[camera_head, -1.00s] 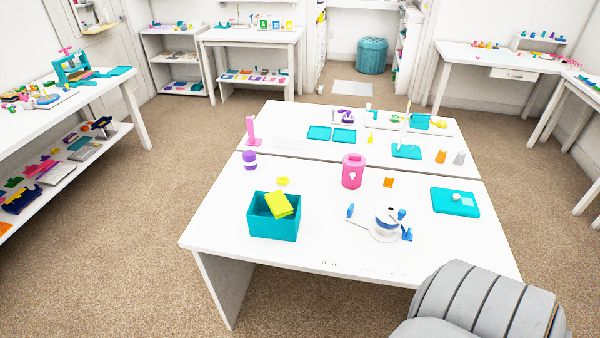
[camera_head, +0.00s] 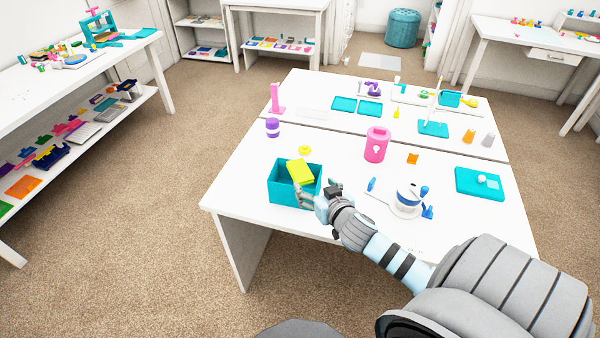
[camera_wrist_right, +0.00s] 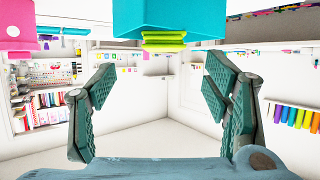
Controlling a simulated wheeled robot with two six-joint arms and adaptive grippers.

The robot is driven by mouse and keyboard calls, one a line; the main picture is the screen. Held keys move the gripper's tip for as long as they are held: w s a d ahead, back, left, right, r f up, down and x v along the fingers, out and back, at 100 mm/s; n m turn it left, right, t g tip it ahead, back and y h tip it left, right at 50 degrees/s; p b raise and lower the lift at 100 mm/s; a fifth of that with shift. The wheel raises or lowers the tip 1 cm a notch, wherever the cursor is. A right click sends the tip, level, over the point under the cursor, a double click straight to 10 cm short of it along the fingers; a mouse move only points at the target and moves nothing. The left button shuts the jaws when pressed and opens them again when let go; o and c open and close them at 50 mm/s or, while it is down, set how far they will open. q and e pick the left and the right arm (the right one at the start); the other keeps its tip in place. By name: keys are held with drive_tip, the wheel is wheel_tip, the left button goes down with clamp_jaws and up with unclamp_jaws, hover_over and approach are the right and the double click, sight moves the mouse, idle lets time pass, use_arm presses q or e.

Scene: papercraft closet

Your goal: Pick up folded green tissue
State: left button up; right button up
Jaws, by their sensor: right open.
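The folded tissue (camera_head: 300,171) is yellow-green and sticks up out of the teal box (camera_head: 282,192), tilted against its rim. The box stands near the front left of the white table. My right gripper (camera_head: 314,194) is at the box's front right corner, apart from the tissue. In the right wrist view, the jaws (camera_wrist_right: 160,82) are wide apart with nothing between them. There the picture is upside down, with the tissue's layered edge (camera_wrist_right: 163,40) below the box (camera_wrist_right: 163,15). The tissue's lower part is hidden in the box. My left gripper is out of view.
A pink canister (camera_head: 376,147) stands behind and right of the box. A white and blue device (camera_head: 408,200) stands to the right of my gripper. A small yellow piece (camera_head: 305,149) and a purple jar (camera_head: 272,127) are behind the box. The table's front left corner is clear.

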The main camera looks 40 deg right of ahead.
drive_tip(key=x, duration=0.7)
drive_tip(key=b+x, duration=0.1)
drive_tip(key=x, duration=0.2)
drive_tip(key=shift+w+a+r, duration=0.1)
drive_tip(key=shift+w+r, duration=0.2)
drive_tip(key=shift+w, duration=0.2)
drive_tip(key=shift+s, duration=0.1)
drive_tip(key=c, duration=0.9)
wheel_tip(320, 180, up, 20)
drive_tip(key=p, duration=0.7)
hover_over(300, 170)
drive_tip(key=d, duration=0.1)
wheel_tip(300, 170, down, 9)
drive_tip(key=f+b, duration=0.6)
drive_tip(key=b, duration=0.1)
drive_tip(key=shift+w+f, duration=0.2)
drive_tip(key=shift+w, duration=0.05)
drive_tip(key=shift+r, duration=0.1)
